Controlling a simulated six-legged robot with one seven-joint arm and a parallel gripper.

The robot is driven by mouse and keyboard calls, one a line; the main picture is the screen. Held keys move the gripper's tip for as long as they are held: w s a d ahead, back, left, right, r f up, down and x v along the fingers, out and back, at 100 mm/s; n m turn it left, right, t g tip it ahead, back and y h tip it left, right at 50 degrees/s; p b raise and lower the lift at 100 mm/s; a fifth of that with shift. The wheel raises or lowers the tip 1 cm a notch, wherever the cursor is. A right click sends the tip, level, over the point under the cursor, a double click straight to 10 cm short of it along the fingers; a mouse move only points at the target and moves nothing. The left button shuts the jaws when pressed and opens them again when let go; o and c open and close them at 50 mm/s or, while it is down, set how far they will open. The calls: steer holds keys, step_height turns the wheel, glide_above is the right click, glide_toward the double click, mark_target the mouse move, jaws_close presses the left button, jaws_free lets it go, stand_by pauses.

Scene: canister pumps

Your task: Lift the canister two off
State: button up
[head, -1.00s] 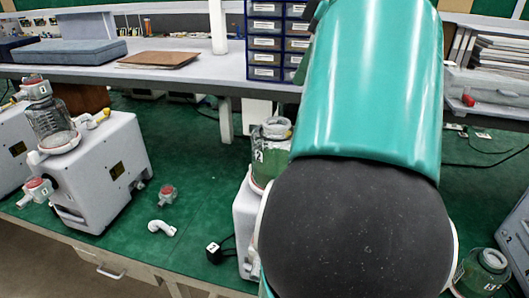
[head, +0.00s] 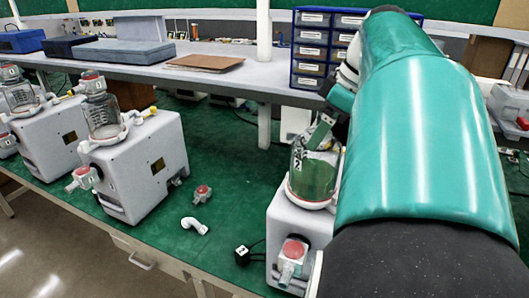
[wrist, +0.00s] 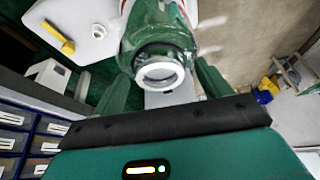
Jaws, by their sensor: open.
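Canister two (head: 314,178) is a clear jar with a green tint and a "2" label. It stands upright on a white pump box (head: 290,222) right of centre in the head view. In the wrist view the canister (wrist: 158,38) shows from above, with its round pale mouth facing the camera. My gripper (wrist: 160,82) is open, with one green finger on each side of the canister's neck. In the head view my gripper (head: 324,132) is at the canister's top, partly hidden by my arm. I cannot tell whether the fingers touch it.
Another pump (head: 137,165) with a jar (head: 101,112) stands at the left, with a further one beyond it. A red-capped fitting (head: 203,194) and a white elbow (head: 194,226) lie on the green bench. Blue drawers (head: 312,48) stand behind, near my arm.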

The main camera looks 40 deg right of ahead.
steer(key=c, duration=1.5)
steer(key=shift+r, duration=0.1)
